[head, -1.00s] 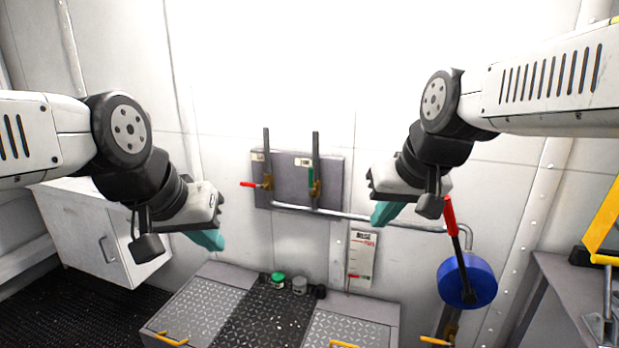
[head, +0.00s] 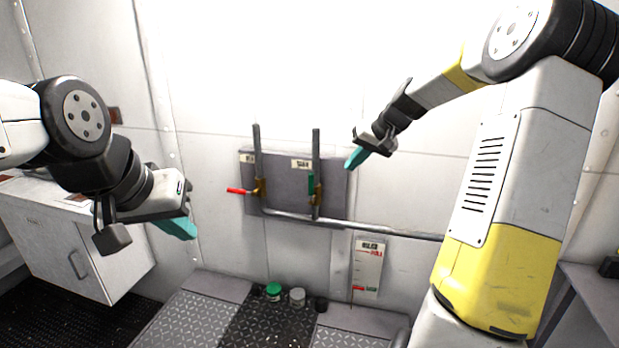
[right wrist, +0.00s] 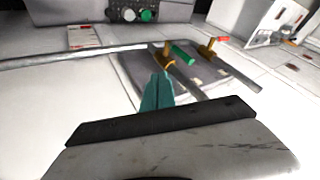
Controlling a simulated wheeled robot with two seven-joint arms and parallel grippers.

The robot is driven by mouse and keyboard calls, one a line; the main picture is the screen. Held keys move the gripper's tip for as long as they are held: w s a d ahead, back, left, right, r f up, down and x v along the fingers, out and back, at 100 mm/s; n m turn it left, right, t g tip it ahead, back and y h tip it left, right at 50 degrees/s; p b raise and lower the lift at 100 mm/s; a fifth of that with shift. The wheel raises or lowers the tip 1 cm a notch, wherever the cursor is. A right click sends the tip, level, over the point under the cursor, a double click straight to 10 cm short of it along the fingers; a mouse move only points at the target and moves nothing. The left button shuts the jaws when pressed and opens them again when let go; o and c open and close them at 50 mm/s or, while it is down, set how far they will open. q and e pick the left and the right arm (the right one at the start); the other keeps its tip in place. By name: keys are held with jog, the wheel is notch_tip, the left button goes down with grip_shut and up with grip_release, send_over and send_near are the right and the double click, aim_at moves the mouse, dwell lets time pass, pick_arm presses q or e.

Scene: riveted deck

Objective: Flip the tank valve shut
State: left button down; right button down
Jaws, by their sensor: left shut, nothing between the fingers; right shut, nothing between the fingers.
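A grey wall panel (head: 290,180) carries two valves on upright pipes. The right valve (head: 313,184) has a green handle standing upright along its pipe. The left valve (head: 257,190) has a red handle pointing left, across its pipe. The label above the right valve seems to read "TANK", but it is small. My right gripper (head: 353,161) is shut and empty, just right of the panel. In the right wrist view its teal fingertips (right wrist: 157,90) point towards the green handle (right wrist: 182,53), apart from it in the picture. My left gripper (head: 180,228) is shut and empty, left of the panel.
A horizontal pipe (head: 380,228) runs below the panel. A white cabinet (head: 75,245) stands left. My right arm covers much of the right side.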

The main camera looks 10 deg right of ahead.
aim_at(311, 188)
jog(key=shift+w+f, duration=0.15)
jog(key=shift+w, duration=0.05)
jog(key=w+a+f, duration=0.5)
jog(key=a+f, duration=0.2)
jog(key=shift+a+f, duration=0.35)
jog(key=shift+f, duration=0.05)
